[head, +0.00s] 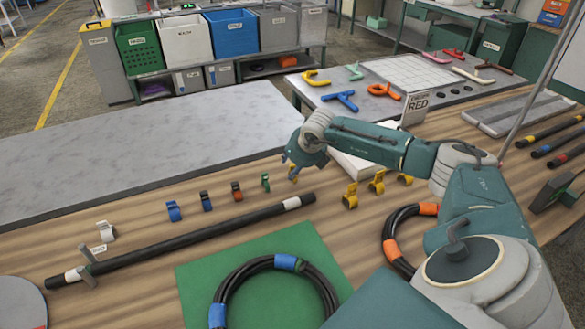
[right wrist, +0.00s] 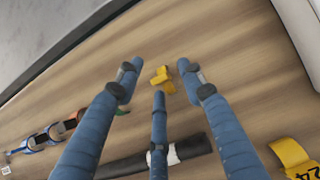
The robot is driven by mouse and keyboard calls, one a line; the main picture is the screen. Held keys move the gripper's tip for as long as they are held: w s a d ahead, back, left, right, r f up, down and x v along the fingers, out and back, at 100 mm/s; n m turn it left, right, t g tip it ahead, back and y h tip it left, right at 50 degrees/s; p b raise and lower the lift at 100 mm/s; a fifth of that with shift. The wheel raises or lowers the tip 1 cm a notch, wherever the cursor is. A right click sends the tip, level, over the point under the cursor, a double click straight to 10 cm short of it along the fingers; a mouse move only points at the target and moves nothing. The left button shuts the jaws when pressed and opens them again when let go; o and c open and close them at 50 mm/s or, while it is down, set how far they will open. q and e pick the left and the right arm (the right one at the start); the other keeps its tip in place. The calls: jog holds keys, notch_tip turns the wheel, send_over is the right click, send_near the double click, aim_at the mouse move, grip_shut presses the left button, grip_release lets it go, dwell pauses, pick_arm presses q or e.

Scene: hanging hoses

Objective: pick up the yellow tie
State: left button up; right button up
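The small yellow tie (head: 293,174) lies on the wooden bench at the right end of a row of coloured ties, partly hidden by my right gripper (head: 303,158) in the head view. In the right wrist view the yellow tie (right wrist: 163,80) shows between the spread blue fingers of my right gripper (right wrist: 158,75). The fingers are open and empty, and the tie lies beyond their tips; I cannot tell the exact gap. My left gripper is in neither view.
Green (head: 265,182), red-brown (head: 237,191), black (head: 206,201), blue (head: 174,211) and white (head: 106,231) ties stand leftward. Larger yellow clips (head: 350,196) are to the right. A black hose (head: 190,238) lies in front; a coiled hose (head: 238,279) rests on a green mat (head: 195,290).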

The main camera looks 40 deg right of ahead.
jog(key=shift+c, duration=0.3)
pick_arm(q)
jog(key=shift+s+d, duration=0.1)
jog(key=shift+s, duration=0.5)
pick_arm(e)
jog(key=c, duration=0.7)
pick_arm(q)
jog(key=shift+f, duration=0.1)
pick_arm(e)
jog(key=shift+r, duration=0.1)
jog(key=shift+c, duration=0.2)
